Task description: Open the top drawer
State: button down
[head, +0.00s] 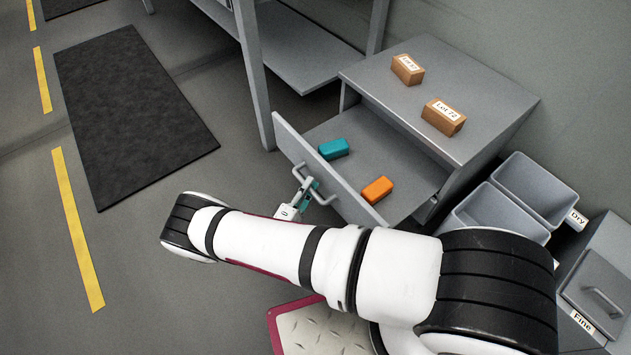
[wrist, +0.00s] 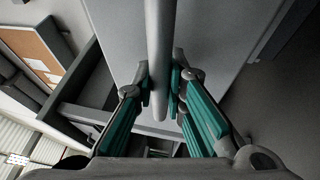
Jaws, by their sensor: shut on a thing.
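The top drawer (head: 352,186) of the grey cabinet (head: 470,97) is pulled well out, so its inside shows in the head view. A teal block (head: 333,149) and an orange block (head: 377,190) lie on the drawer floor. My gripper (head: 304,196) is at the drawer's front, shut on the bar handle (head: 318,189). In the wrist view the handle (wrist: 159,60) runs between the teal-padded fingers of my gripper (wrist: 160,88), with the drawer front (wrist: 215,50) behind it.
Two brown boxes, the Lot 22 box (head: 443,117) and another labelled box (head: 408,69), stand on the cabinet top. Grey bins (head: 497,217) stand to the right. A table leg (head: 253,80) rises close to the drawer's left end. Open floor (head: 215,150) lies left of the drawer.

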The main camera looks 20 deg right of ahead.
jog(key=shift+a, duration=0.2)
jog(key=c, duration=1.6)
grip_release()
jog(key=v, duration=1.2)
jog(key=shift+f, duration=0.1)
